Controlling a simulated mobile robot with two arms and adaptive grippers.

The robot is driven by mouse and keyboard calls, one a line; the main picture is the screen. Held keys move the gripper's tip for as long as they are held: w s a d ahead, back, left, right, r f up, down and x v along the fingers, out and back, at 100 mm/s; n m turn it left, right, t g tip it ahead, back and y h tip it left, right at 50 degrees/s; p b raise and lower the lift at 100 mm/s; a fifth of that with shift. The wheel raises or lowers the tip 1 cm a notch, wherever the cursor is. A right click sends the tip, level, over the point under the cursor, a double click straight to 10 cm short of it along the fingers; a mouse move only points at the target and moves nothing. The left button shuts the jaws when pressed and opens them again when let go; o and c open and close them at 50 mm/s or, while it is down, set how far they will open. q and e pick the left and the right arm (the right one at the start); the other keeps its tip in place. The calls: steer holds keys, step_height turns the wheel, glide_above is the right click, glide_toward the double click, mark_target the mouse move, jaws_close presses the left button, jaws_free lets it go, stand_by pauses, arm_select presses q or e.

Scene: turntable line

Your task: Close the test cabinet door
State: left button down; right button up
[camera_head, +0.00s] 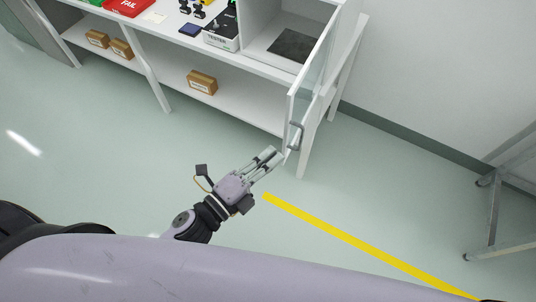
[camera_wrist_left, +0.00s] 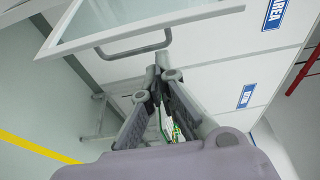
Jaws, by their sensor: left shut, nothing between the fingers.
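The test cabinet (camera_head: 265,30) is white and stands on the bench at the top of the head view. Its glazed, white-framed door (camera_head: 312,75) stands open, swung out toward me. A grey bar handle (camera_head: 296,136) sits near the door's free edge; the door (camera_wrist_left: 150,24) and handle (camera_wrist_left: 135,46) also show in the left wrist view. My left gripper (camera_head: 273,157) is shut and empty, just left of and below the handle end of the door. My right gripper is not in view.
The white bench (camera_head: 150,45) carries a tester box (camera_head: 221,35) and a red FAIL tray (camera_head: 127,6). Cardboard boxes (camera_head: 202,83) lie on its lower shelf. A grey metal stand (camera_head: 497,200) is at the right. A yellow line (camera_head: 350,240) crosses the clear floor.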

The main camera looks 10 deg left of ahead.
mark_target(301, 132)
arm_select(q)
steer(key=p+x, duration=0.2)
steer(key=x, duration=0.4)
steer(key=shift+r, duration=0.1)
steer(key=shift+w+d, duration=0.35)
steer(key=shift+w, duration=0.15)
